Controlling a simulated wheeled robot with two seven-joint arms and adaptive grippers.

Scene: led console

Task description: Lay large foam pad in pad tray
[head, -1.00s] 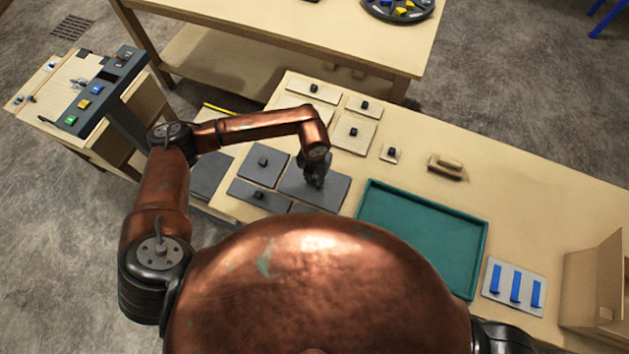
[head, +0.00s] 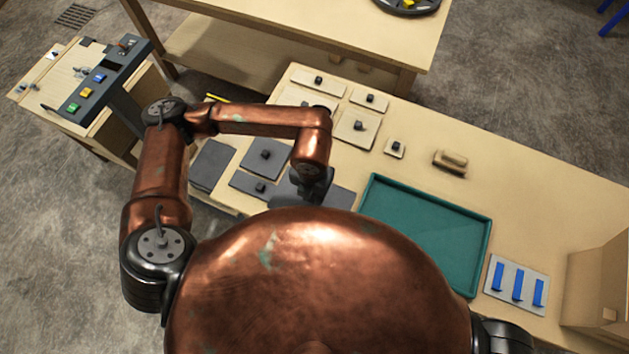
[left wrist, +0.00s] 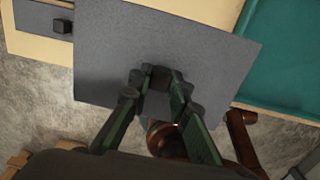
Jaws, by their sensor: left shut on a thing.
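The large foam pad is a flat dark grey sheet (head: 342,197) with a small black knob; in the left wrist view the sheet (left wrist: 200,45) fills the upper middle. My left gripper (left wrist: 163,78) is shut on the knob, with the pad hanging just above the bench, and its edge overlaps the view of the tray. In the head view this gripper (head: 312,190) is partly hidden by my arm and body. The pad tray is a shallow teal tray (head: 425,236) right of the pad, empty, and it also shows at the right in the left wrist view (left wrist: 287,60). My right gripper is out of view.
Other grey pads (head: 264,156) with knobs lie left of the held pad. Several cream plates (head: 357,128) with knobs lie behind it. A small wooden block (head: 450,162), a plate with blue bars (head: 516,284) and a cardboard box (head: 600,285) stand farther right.

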